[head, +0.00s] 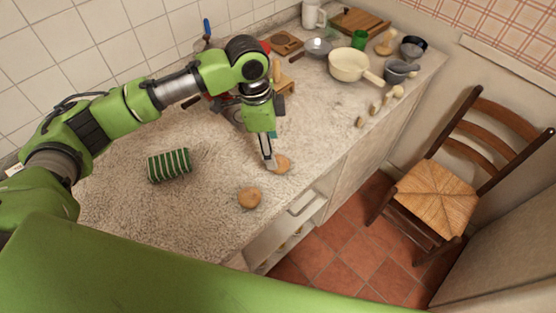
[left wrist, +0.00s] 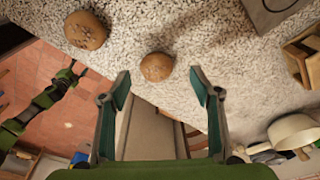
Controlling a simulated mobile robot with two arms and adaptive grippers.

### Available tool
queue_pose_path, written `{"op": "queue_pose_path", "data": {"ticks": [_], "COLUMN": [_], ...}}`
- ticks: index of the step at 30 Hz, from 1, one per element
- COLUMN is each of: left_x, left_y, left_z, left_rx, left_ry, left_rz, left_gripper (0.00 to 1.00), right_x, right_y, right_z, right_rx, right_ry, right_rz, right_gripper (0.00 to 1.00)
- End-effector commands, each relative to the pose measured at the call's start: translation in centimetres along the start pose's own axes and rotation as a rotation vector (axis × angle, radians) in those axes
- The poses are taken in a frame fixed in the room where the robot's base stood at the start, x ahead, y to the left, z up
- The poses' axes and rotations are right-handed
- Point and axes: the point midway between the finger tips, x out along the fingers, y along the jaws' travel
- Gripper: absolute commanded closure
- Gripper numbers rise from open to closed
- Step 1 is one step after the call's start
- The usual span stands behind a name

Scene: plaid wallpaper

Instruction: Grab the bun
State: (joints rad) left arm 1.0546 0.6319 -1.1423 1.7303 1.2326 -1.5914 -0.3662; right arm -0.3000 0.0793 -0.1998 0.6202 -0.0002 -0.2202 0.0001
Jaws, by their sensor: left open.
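One round brown bun (head: 282,164) lies on the speckled counter, near its front edge. My left gripper (head: 269,164) points down right beside this bun and partly overlaps it in the head view. In the left wrist view, a bun (left wrist: 156,67) lies just beyond and between the two spread fingertips (left wrist: 159,82), with nothing held between them. A second bun (head: 249,197) lies nearer to me on the counter; it also shows at the upper left of the left wrist view (left wrist: 86,30). I cannot make out my right gripper.
A green striped block (head: 169,165) lies left on the counter (head: 205,215). A cream pan (head: 349,65), bowls and small loose items stand toward the far right. A wooden chair (head: 440,195) stands on the tiled floor beyond the counter edge. The counter around the buns is clear.

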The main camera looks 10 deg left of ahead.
Motion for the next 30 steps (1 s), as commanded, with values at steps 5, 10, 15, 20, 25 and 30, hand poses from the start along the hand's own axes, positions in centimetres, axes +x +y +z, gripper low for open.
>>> {"op": "queue_pose_path", "data": {"ticks": [5, 10, 15, 20, 25, 30], "left_x": [1.2, 3.8, 5.3, 5.5, 5.5, 5.5], "left_y": [0.3, 0.6, 0.5, 0.5, 0.5, 0.5], "left_z": [-0.4, -0.7, -0.7, -0.7, -0.7, -0.7], "left_rx": [0.003, 0.001, 0.003, 0.003, 0.003, 0.003], "left_ry": [0.001, -0.001, 0.0, 0.001, 0.001, 0.001], "left_rz": [0.003, 0.002, 0.0, -0.001, -0.001, -0.001], "left_gripper": [0.42, 0.42, 0.42, 0.42, 0.71, 0.83], "right_x": [-0.8, -1.9, -2.1, -2.0, -2.0, -2.0], "right_y": [0.0, 0.0, 0.0, 0.0, 0.0, 0.0], "right_z": [-0.1, -0.2, -0.2, -0.2, -0.2, -0.2], "right_rx": [0.0, 0.0, 0.0, 0.0, 0.0, 0.0], "right_ry": [0.001, 0.0, 0.0, 0.0, 0.0, 0.0], "right_rz": [0.0, -0.001, -0.001, -0.001, -0.001, -0.001], "right_gripper": [0.45, 0.45, 0.45, 0.45, 0.45, 0.45]}}
